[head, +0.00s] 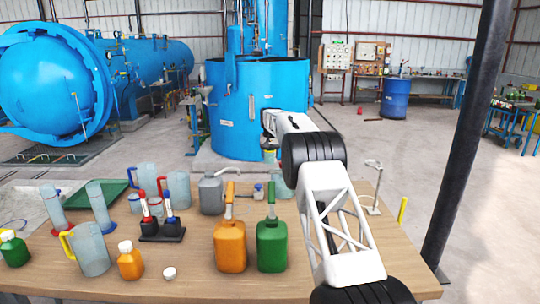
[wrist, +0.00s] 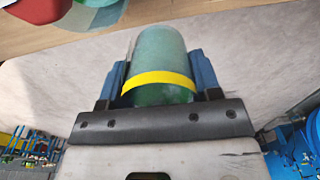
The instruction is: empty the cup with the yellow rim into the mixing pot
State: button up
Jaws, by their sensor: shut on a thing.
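My gripper (wrist: 160,76) is shut on the cup with the yellow rim (wrist: 160,55), its blue fingers on either side of it. The cup is translucent with a greenish tint and a yellow band around it. In the head view my gripper (head: 269,140) hangs above the far edge of the table, and the cup is small and mostly hidden by it. A translucent teal vessel (head: 284,183) stands below and to the right, behind the green canister. I cannot tell whether it is the mixing pot, nor make out the cup's contents.
A green canister (head: 272,244) and an orange canister (head: 230,245) stand at the front, with a grey can (head: 211,195) behind. Jugs, cylinders, a dark rack (head: 162,232) and small bottles fill the table's left. A metal stand (head: 374,190) stands right of my arm.

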jog(key=shift+r, duration=1.5)
